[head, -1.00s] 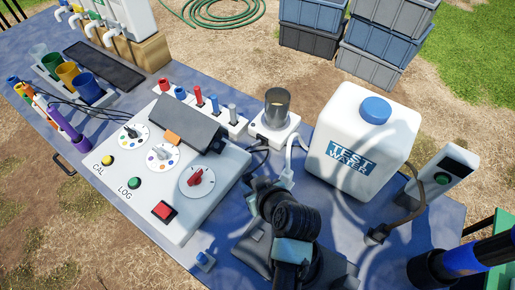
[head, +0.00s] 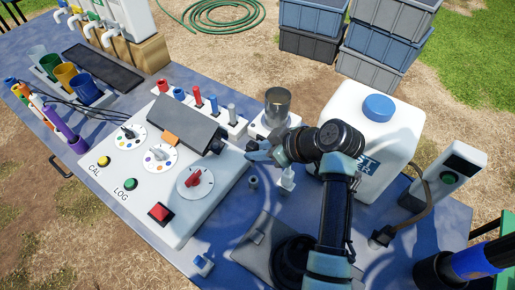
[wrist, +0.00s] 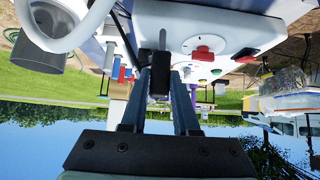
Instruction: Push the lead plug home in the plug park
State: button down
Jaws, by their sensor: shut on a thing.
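My gripper (head: 250,150) reaches left from my arm, over the gap beside the right end of the white control box. A dark piece (head: 217,145) shows just beyond the fingertips in the head view. I cannot tell whether it is the same plug. The plug park is not clearly identifiable, and I cannot tell how deep the plug sits in anything.
The white control box (head: 150,205) has dials, buttons and a dark hood (head: 175,125). A grey cup (head: 277,105) stands behind the gripper. The white test water tank (head: 370,125) stands close to my arm, partly hidden. A small grey fitting (head: 253,182) stands on the blue table.

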jog(key=shift+f, duration=0.1)
jog(key=shift+f+b, duration=2.4)
jog(key=shift+f, duration=0.4)
jog(key=shift+f+b, duration=1.85)
jog(key=shift+f, duration=0.25)
jog(key=c, duration=0.6)
grip_release()
jog(key=b+v, duration=0.1)
jog(key=v, duration=1.2)
